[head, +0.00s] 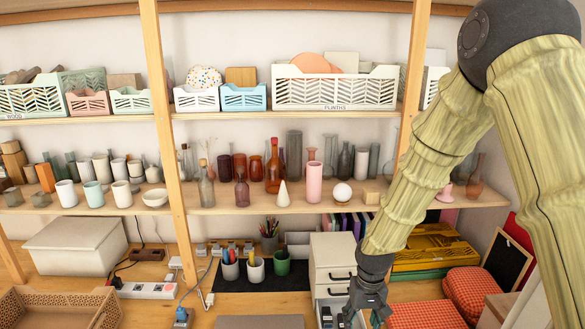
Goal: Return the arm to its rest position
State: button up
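My arm (430,165) comes in from the upper right and reaches down in front of the shelves. It is covered in a pale, wood-like sleeve. My gripper (358,318) points downward at the lower middle right, in front of a small white drawer unit (332,252). Its fingertips are near the bottom edge of the picture, over what looks like an open drawer with small items inside. The fingers are small and dark here, so I cannot tell whether they are open or hold anything.
Wooden shelves hold vases, cups and a pink cylinder (314,182). Red checked boxes (466,290) and a yellow case (430,247) are right of the gripper. Pen cups (255,270) stand to its left. A woven basket (105,307) and a white box (75,247) lie far left.

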jog(key=s+f, duration=1.4)
jog(key=f, duration=0.3)
jog(key=s+d+f, duration=0.2)
jog(key=s+f, duration=0.2)
jog(key=s, duration=0.6)
jog(key=s+d+f, duration=0.3)
jog(key=s+f, duration=0.1)
jog(key=s, duration=0.7)
notch_tip(320, 180, down, 12)
jog(key=b, duration=1.1)
jog(key=shift+w+a+r+m, duration=0.15)
jog(key=shift+w+m, duration=0.15)
jog(key=shift+m, duration=0.1)
jog(key=shift+c, duration=0.2)
